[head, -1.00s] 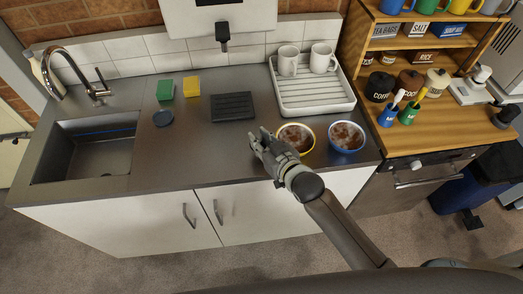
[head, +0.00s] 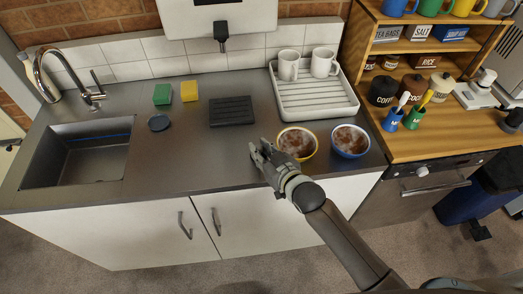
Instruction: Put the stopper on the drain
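The stopper seems to be the dark blue round disc (head: 159,123) lying flat on the steel counter, just right of the sink. The sink (head: 82,150) is a sunken steel basin at the left, with a blue stripe on its far wall; its drain cannot be made out clearly. My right gripper (head: 262,155) is over the counter's front edge, left of the yellow bowl and well right of the disc. Its fingers look apart and nothing shows between them. My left gripper is not in view.
A yellow-rimmed bowl (head: 297,144) and a blue-rimmed bowl (head: 350,141) stand close to my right gripper. Behind are a green sponge (head: 162,95), a yellow sponge (head: 189,91), a dark ridged mat (head: 232,111) and a dish rack (head: 318,100). A faucet (head: 93,97) stands behind the sink.

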